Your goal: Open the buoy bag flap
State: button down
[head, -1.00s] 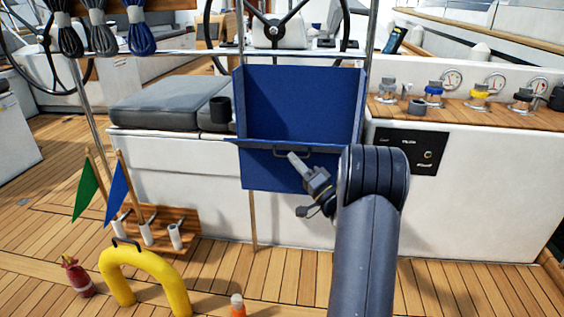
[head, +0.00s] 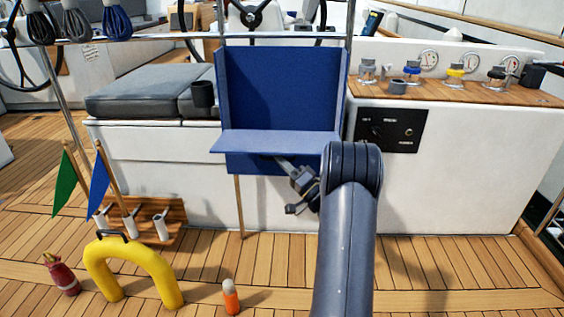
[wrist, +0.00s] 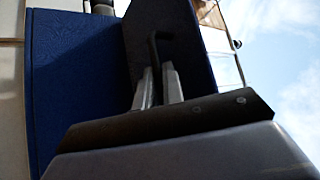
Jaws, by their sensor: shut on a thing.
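The blue buoy bag (head: 285,85) hangs on the rail in the head view, its inside showing. Its flap (head: 270,143) is swung outward, about level, with its upper face showing. My gripper (head: 281,163) is at the underside of the flap, and its fingertips are partly hidden there. In the wrist view, the two fingers (wrist: 158,87) are shut on the dark flap handle (wrist: 155,45) against the shadowed flap (wrist: 185,30). The bag's blue front (wrist: 75,80) is to their left. The handle is hidden in the head view.
A yellow horseshoe buoy (head: 130,262), a red extinguisher-like item (head: 61,275) and an orange-and-white item (head: 231,297) are on the deck at lower left. A flag rack (head: 150,222) stands behind. A winch counter (head: 470,88) is at right. Deck at lower right is clear.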

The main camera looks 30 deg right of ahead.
jog(key=shift+w+d+r, duration=0.15)
jog(key=shift+d, duration=0.1)
jog(key=c, duration=1.8)
grip_release()
jog(key=shift+w+d, duration=0.1)
jog(key=shift+w, duration=0.05)
jog(key=shift+o, duration=1.4)
jog(key=shift+f, duration=0.2)
jog(key=p+v, duration=0.2)
jog(key=v, duration=0.9)
jog(key=shift+p, duration=0.3)
